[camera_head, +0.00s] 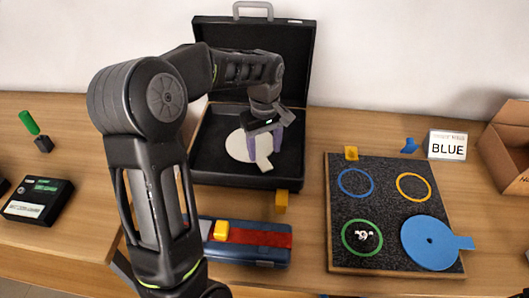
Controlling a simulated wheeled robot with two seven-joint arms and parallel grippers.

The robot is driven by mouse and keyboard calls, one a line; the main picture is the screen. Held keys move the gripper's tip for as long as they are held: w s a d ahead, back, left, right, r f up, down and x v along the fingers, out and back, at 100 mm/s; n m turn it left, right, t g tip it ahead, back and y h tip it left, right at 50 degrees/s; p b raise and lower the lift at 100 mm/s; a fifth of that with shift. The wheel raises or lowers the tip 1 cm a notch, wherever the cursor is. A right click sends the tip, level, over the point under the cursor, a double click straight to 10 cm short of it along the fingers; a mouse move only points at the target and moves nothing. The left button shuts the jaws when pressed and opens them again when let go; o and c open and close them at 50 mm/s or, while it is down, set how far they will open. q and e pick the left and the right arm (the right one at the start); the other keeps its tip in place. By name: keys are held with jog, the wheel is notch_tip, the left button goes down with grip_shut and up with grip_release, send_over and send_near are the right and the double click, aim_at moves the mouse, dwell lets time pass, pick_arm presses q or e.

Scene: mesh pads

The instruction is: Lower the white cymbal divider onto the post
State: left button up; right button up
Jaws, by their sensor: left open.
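The white cymbal divider (240,147), a flat white disc with a tab (264,163), lies low inside the open black case (213,170). My left gripper (264,143) is open, right over the divider, and its fingers hide part of the disc. I cannot tell whether the fingers touch it. The post is not clearly visible; the gripper or the disc may cover it. My right gripper is not in view.
A dark board (389,191) at right carries blue, yellow and green rings and a blue disc (428,243) with a tab. A "BLUE" sign (446,145) stands behind it. A blue-red case (245,250) lies in front, and a cardboard box (506,150) stands far right.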

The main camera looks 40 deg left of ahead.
pick_arm(q)
notch_tip(320, 180, up, 6)
jog(key=shift+f, duration=0.15)
dwell(1.1)
